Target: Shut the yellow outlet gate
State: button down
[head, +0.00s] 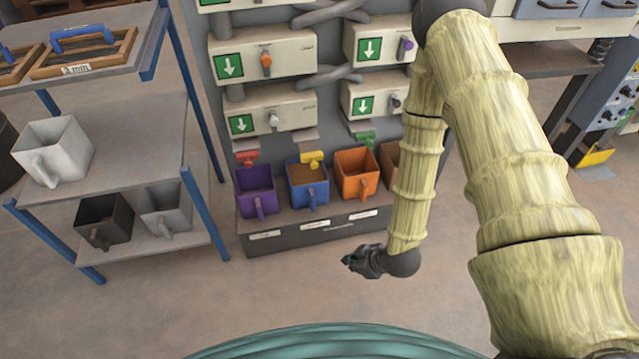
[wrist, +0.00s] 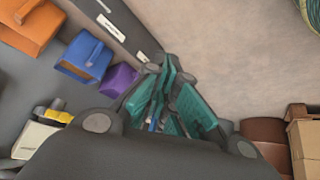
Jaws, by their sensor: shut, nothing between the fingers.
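The yellow outlet gate (head: 311,158) is a small yellow tab under the machine, just above the blue bin (head: 309,190), which has brown material inside. I cannot tell how far open the gate is. In the wrist view a yellow piece (wrist: 57,115) at the lower left, near the blue bin (wrist: 85,57), looks like the same gate. My gripper (head: 352,262) is dark with teal fingers, shut and empty. It hangs in front of the bin ledge, apart from the gate and to its lower right. The teal fingers also show in the wrist view (wrist: 170,100).
Beside the blue bin stand a purple bin (head: 257,190) and an orange bin (head: 357,174). A red gate (head: 247,157) and a green gate (head: 365,138) flank the yellow one. A blue-posted rack (head: 150,135) stands left. The floor before the ledge is clear.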

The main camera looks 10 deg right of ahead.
aim_at(313, 161)
jog(key=w+d+r+n+t+y+b, duration=0.2)
jog(key=w+n+t+y+b, duration=0.1)
jog(key=w+n+b, duration=0.5)
jog(key=w+d+r+n+t+y+b, duration=0.2)
jog(key=w+n+y+b, duration=0.4)
jog(key=w+n+b, duration=0.3)
jog(key=shift+w+d+r+n+t, duration=0.2)
jog(key=shift+w+d+n+t, duration=0.35)
jog(key=shift+w+n+t, duration=0.9)
jog(key=shift+w+m+g, duration=0.25)
jog(key=shift+w+m, duration=0.05)
jog(key=shift+m, duration=0.15)
jog(key=w+d+b+x, duration=0.2)
jog(key=b+x, duration=0.1)
jog(key=x, duration=0.9)
jog(key=shift+w+a, duration=0.25)
jog(key=shift+a, duration=0.05)
